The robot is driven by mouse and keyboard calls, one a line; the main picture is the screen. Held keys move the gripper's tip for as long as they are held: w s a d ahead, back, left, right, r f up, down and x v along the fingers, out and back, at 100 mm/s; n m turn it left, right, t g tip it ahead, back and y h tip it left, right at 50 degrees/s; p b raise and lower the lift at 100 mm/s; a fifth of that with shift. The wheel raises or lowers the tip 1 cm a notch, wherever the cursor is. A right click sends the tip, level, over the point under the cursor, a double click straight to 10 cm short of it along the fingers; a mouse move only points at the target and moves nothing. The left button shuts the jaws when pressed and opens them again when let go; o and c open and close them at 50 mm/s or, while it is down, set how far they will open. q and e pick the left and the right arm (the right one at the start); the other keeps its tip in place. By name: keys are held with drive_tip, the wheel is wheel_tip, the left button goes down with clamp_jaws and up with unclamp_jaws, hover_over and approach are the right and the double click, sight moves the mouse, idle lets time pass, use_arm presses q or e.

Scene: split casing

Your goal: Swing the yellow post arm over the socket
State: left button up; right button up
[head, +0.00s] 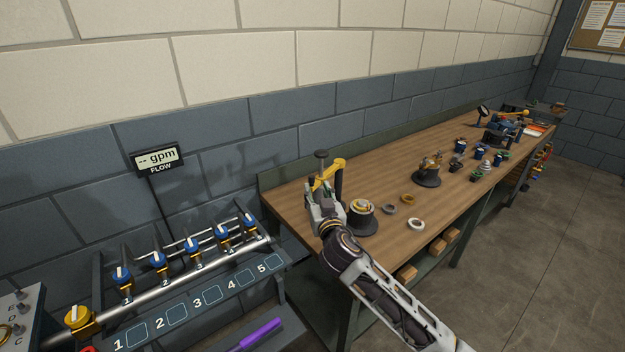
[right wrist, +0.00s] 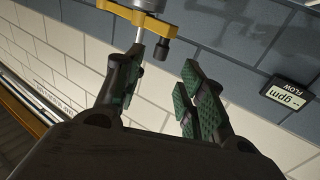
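The yellow post arm (head: 328,172) stands at the left end of the wooden bench, joined to a dark upright post (head: 339,186). A dark knob on a vertical shaft (head: 321,160) sits at its outer end. The arm also shows at the top of the right wrist view (right wrist: 128,14). The round black socket (head: 362,218) stands just right of my gripper, with a yellow and grey part in its top. My right gripper (head: 320,196) is just below the arm; its green-padded fingers are apart (right wrist: 163,66), with nothing clearly between them. My left gripper is out of view.
A grey ring (head: 388,209), a brown ring (head: 408,199) and a white ring (head: 416,224) lie right of the socket. Another black stand (head: 427,178) is farther along the bench. A valve rack (head: 190,285) stands at left, under a flow display (head: 157,159).

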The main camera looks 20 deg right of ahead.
sight(312, 179)
drive_tip(key=shift+w+d+p, duration=0.15)
drive_tip(key=shift+w+p, duration=0.2)
drive_tip(key=shift+w, duration=1.55)
drive_tip(key=shift+w+d+p, duration=0.15)
drive_tip(key=shift+w+p, duration=0.15)
drive_tip(key=shift+w, duration=1.55)
clamp_jaws()
